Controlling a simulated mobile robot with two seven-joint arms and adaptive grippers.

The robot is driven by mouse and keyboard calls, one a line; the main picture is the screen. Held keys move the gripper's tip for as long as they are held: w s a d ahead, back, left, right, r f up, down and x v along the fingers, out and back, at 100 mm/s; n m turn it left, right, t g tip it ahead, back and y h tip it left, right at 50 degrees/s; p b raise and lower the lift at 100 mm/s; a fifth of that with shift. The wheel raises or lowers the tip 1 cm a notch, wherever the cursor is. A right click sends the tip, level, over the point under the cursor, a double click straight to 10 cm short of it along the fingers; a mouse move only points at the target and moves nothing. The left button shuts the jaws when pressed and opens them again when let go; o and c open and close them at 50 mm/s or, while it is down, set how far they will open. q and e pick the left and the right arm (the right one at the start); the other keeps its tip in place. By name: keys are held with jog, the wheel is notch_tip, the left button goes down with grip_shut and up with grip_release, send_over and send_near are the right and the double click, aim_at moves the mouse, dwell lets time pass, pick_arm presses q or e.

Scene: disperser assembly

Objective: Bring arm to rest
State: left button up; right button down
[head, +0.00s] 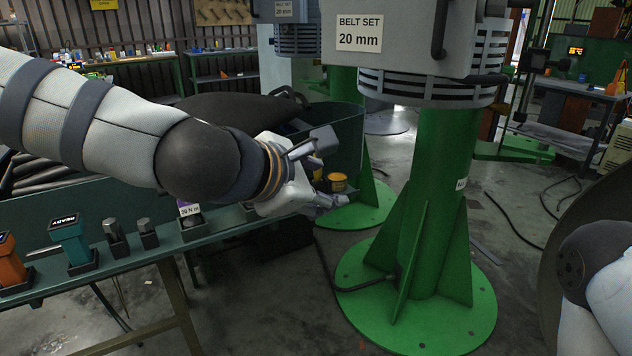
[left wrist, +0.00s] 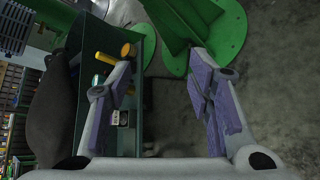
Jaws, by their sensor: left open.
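My left gripper (head: 328,172) is in the middle of the head view, at the end of my left arm, over the right end of the green bench. In the left wrist view my left gripper (left wrist: 168,88) shows its two purple-padded fingers spread apart, with nothing between them but the dark floor. My right arm shows only in part at the right edge of the head view, and its gripper is out of view.
A green bench (head: 225,222) holds a teal tool (head: 70,242), an orange tool (head: 10,265) and dark sockets. A green machine column (head: 430,190) marked 20 mm stands right of my left gripper. Yellow-topped tools (left wrist: 128,50) lie beside one finger.

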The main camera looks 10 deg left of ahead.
pick_arm(q)
jog(key=s+a+f+m+g+y, duration=0.1)
jog(key=s+a+f+m+g, duration=0.3)
jog(key=f, duration=0.6)
jog(key=s+f+m+y, duration=0.1)
jog(key=s+f+m, duration=0.2)
jog(key=s+f, duration=0.45)
jog(key=s+a+f+m+g, duration=0.2)
jog(key=s+f+m, duration=0.15)
jog(key=f, duration=0.85)
jog(key=s+a+f+m+g+y, duration=0.1)
jog(key=s+a+f+m+g, duration=0.1)
jog(key=s, duration=0.6)
jog(key=s+a+f+m+g+y, duration=0.1)
jog(key=s+a+f+m, duration=0.3)
jog(key=s, duration=0.4)
jog(key=s+a+f+m+g+y, duration=0.1)
jog(key=s+a+f+m+g, duration=0.2)
jog(key=s, duration=0.6)
jog(key=shift+a+m+g, duration=0.3)
jog(key=shift+a+m, duration=0.55)
jog(key=shift+a, duration=0.3)
